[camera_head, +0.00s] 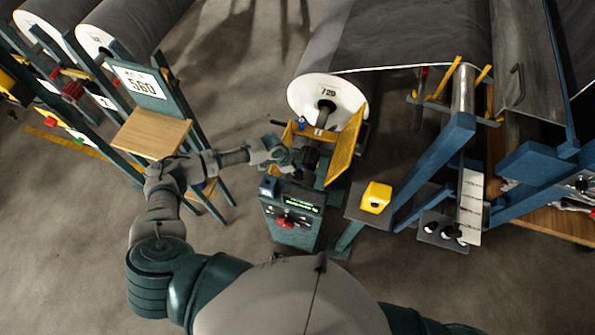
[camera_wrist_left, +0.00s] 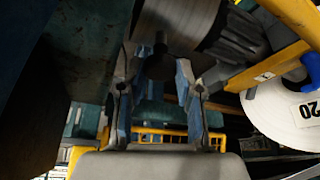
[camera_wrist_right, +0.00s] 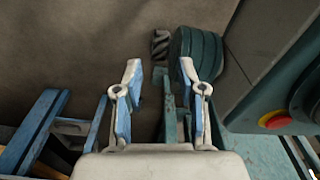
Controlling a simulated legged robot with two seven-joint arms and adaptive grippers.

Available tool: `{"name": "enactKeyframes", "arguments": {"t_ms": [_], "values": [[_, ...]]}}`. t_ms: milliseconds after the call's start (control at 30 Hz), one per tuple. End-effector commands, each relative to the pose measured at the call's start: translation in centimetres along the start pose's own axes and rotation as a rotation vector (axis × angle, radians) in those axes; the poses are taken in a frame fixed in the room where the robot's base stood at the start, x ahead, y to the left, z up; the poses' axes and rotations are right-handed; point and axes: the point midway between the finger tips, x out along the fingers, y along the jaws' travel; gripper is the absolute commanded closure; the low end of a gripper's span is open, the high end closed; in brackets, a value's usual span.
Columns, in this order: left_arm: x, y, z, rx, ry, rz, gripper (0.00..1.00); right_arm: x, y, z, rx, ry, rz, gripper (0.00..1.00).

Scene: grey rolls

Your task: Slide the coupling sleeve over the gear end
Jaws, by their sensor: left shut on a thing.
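My left gripper (camera_head: 284,155) is at the drive end of the roll marked 720, beside the yellow guard. In the left wrist view its fingers (camera_wrist_left: 156,75) are closed around a dark knob or handle (camera_wrist_left: 160,64). Just beyond the knob is a smooth grey cylinder, which looks like the coupling sleeve (camera_wrist_left: 180,16). The dark toothed gear end (camera_wrist_left: 238,36) shows beside it on the right. I cannot tell whether the sleeve overlaps the teeth. My right gripper (camera_wrist_right: 158,72) is open and empty in the right wrist view, and outside the head view.
The yellow guard (camera_head: 346,147) stands close on the right of the coupling. A control box (camera_head: 291,214) with a red button is below my left gripper. A yellow box (camera_head: 376,197) sits on a small shelf. A wooden-topped stand (camera_head: 152,135) is left.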

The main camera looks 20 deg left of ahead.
Motion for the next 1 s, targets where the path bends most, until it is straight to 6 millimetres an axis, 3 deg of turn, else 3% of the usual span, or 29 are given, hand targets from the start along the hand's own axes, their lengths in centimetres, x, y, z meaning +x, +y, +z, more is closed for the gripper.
{"name": "enactKeyframes", "arguments": {"t_ms": [67, 400, 867, 900, 1000], "values": [[0.4, -1.5, 0.4, -0.006, -0.012, -0.012, 1.0, -0.1, 1.4, -1.9, -0.002, 0.019, 0.017, 0.6], [1.1, -5.8, -1.4, -0.004, -0.004, -0.007, 1.0, -2.3, 1.2, -8.1, 0.008, 0.043, 0.018, 0.6], [0.9, -6.8, -1.9, -0.004, -0.007, -0.012, 1.0, -3.2, 1.4, -9.1, 0.01, 0.048, 0.016, 0.6], [0.9, -6.8, -1.9, -0.004, -0.006, -0.013, 0.56, -3.2, 1.4, -9.1, 0.01, 0.048, 0.016, 0.6], [0.9, -6.7, -1.9, -0.004, -0.005, -0.011, 0.56, -3.2, 1.4, -9.1, 0.01, 0.047, 0.016, 0.6]]}}
